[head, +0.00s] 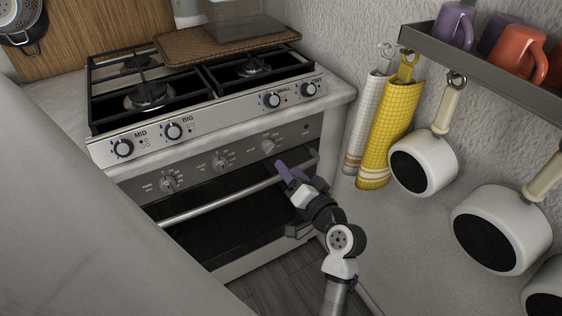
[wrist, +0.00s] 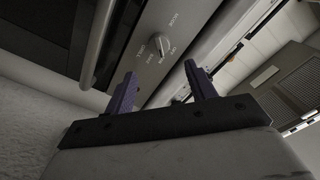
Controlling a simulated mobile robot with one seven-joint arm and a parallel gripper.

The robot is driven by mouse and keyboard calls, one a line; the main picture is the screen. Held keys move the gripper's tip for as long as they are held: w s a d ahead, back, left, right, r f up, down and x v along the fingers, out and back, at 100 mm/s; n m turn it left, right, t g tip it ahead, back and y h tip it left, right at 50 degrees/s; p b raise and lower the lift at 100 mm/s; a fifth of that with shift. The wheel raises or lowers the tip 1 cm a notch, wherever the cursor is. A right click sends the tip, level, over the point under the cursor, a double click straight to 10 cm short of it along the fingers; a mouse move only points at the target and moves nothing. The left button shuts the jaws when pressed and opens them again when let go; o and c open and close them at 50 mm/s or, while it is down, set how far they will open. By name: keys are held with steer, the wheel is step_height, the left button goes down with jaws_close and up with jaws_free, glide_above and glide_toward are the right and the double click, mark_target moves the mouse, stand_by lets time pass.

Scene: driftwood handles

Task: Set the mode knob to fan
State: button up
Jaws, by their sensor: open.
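The oven panel (head: 195,176) carries three grey knobs in a row below the cooktop. The rightmost one (head: 267,146) is closest to my gripper, and I take it for the mode knob. My gripper (head: 288,171) has purple fingers, open and empty, just below and right of the rightmost knob. In the wrist view, the knob lies beyond and between the two fingertips (wrist: 161,78), apparently not touched.
The oven door handle (head: 225,190) runs below the knobs, close to my gripper. Burner knobs (head: 174,131) line the cooktop front above. A yellow towel (head: 382,135) and white pans (head: 424,167) hang on the right wall under a shelf with mugs.

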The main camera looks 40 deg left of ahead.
steer(key=v, duration=0.4)
steer(key=shift+s+d+b, duration=0.1)
steer(key=shift+d+b, duration=0.25)
steer(key=shift+d, duration=0.05)
